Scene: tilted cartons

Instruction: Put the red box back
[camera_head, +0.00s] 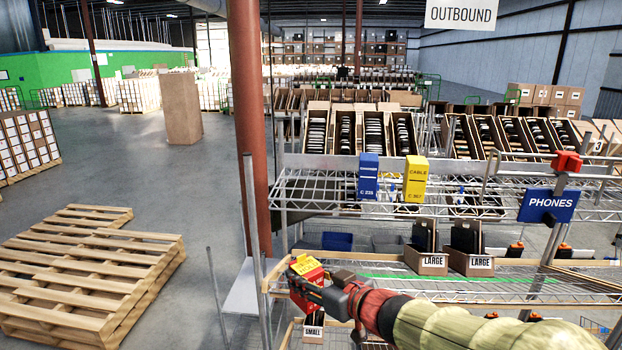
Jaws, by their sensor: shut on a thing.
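A red box (306,266) with a yellow label on top is at the left end of the wire shelving. My gripper (318,289) is shut on the red box, coming from the right, and covers part of its lower side. The box looks slightly tilted, near the corner of the middle wire shelf (400,275). I cannot tell whether it touches the shelf.
Two cartons marked LARGE (426,262) stand on the middle shelf. A carton marked SMALL (313,328) sits below the red box. A red-brown column (249,120) and thin grey posts stand at left. Wooden pallets (85,265) lie on the floor. Tilted cartons (345,133) line the top.

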